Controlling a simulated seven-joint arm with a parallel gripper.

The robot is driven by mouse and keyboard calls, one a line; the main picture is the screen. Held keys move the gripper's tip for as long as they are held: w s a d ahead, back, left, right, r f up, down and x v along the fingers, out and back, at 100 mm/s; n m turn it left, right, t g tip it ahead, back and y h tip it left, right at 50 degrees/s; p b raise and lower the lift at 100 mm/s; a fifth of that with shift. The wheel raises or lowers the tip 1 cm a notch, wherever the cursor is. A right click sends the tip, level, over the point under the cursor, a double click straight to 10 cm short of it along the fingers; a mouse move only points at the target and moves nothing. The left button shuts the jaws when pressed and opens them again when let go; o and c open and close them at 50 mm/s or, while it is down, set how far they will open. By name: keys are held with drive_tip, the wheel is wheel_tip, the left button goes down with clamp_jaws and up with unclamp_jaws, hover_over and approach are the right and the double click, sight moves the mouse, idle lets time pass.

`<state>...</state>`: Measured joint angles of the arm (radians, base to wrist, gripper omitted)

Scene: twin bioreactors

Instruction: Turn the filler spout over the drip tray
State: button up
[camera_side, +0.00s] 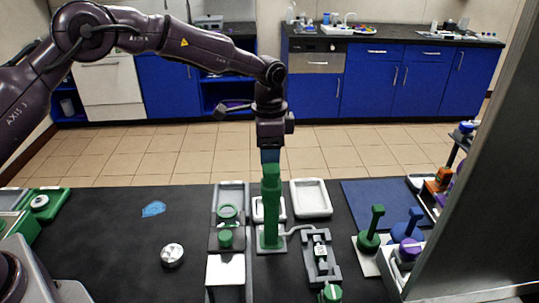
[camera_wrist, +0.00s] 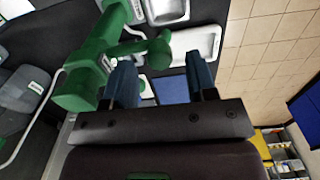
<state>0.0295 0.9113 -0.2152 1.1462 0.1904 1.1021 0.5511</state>
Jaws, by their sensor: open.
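The green filler (camera_side: 271,215) stands upright on a light base near the middle of the bench in the side view. In the wrist view the green filler (camera_wrist: 85,85) is at the left, and its green spout arm (camera_wrist: 158,50) reaches right, with its rounded end near the gap between my fingertips. My gripper (camera_side: 270,158) points down right at the filler's top; in the wrist view my gripper (camera_wrist: 160,63) has its two blue fingers apart, with nothing clamped. A white tray (camera_side: 310,213) lies right of the filler, and a smaller one (camera_side: 258,215) is partly hidden behind it. I cannot tell which is the drip tray.
A grey rack with green rings (camera_side: 228,188) stands left of the filler. A grey fixture (camera_side: 320,255) with a bent tube is at its right. Green and blue upright handles (camera_side: 376,218) stand further right, beside a tall grey panel (camera_side: 465,200). The black bench is mostly clear at left.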

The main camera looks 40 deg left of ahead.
wheel_tip(320, 180, up, 12)
drive_tip(key=shift+f, duration=0.2)
idle(0.4)
drive_tip(key=s+a+r+n+t, duration=0.2)
drive_tip(key=s+n, duration=0.1)
drive_tip(key=s, duration=0.8)
drive_tip(key=s+a+r+n+t, duration=0.1)
drive_tip(key=s+a+r+n, duration=0.1)
drive_tip(key=s, duration=0.9)
drive_tip(key=s+a+r+n+t, duration=0.2)
drive_tip(key=s+a+n, duration=0.1)
drive_tip(key=s, duration=0.8)
drive_tip(key=shift+a+r+n+t, duration=0.25)
drive_tip(key=shift+a+n+t, duration=0.1)
drive_tip(key=shift+n, duration=0.25)
